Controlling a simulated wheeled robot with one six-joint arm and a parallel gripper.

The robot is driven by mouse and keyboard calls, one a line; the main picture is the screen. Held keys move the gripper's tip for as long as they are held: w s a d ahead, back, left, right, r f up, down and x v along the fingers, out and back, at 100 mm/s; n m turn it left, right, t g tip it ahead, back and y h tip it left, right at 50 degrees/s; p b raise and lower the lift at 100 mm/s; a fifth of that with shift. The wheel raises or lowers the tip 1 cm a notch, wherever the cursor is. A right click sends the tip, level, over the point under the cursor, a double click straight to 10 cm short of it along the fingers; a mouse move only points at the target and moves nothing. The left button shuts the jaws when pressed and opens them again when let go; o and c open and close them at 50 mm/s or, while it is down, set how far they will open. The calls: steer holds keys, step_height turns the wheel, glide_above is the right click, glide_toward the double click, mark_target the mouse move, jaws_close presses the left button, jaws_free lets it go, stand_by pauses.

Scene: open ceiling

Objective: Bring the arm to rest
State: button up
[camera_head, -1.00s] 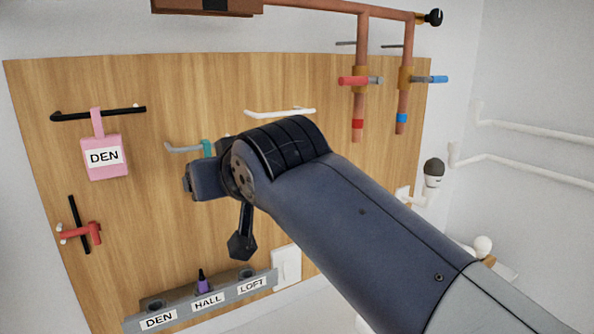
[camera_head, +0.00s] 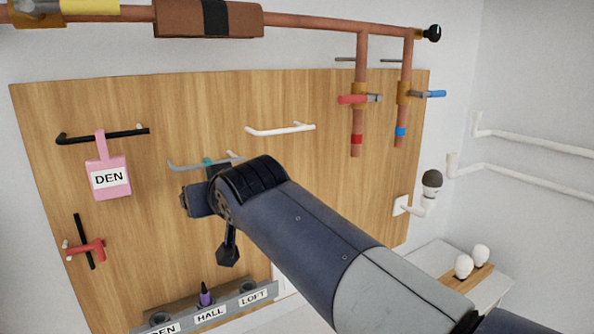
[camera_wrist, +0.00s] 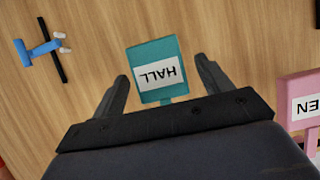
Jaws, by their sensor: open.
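My arm reaches across the head view toward the wooden board, and its end hides most of my gripper there. In the wrist view my gripper (camera_wrist: 164,76) is open, with one finger on each side of the teal HALL tag (camera_wrist: 181,92) and a gap at both sides. The tag's label reads upside down in that view. In the head view only a teal bit of the tag (camera_head: 208,161) shows at the grey hook (camera_head: 185,167); the rest is hidden behind my arm. Whether the tag touches my gripper's base cannot be told.
A pink DEN tag (camera_head: 109,184) hangs from a black hook left of my arm. A white hook (camera_head: 280,130) is bare. Copper pipes with red (camera_head: 353,99) and blue (camera_head: 434,94) valve handles are above. A labelled holder (camera_head: 238,302) with a purple item is below.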

steer(key=shift+s+d+b, duration=0.15)
steer(key=shift+s+d, duration=0.3)
steer(key=shift+s, duration=0.3)
steer(key=shift+s+d+b, duration=0.1)
steer(key=shift+s+d, duration=0.4)
steer(key=shift+s, duration=0.3)
steer(key=shift+s+d+b, duration=0.15)
steer(key=shift+s+d, duration=0.3)
steer(key=shift+s, duration=0.3)
steer(key=shift+f, duration=0.1)
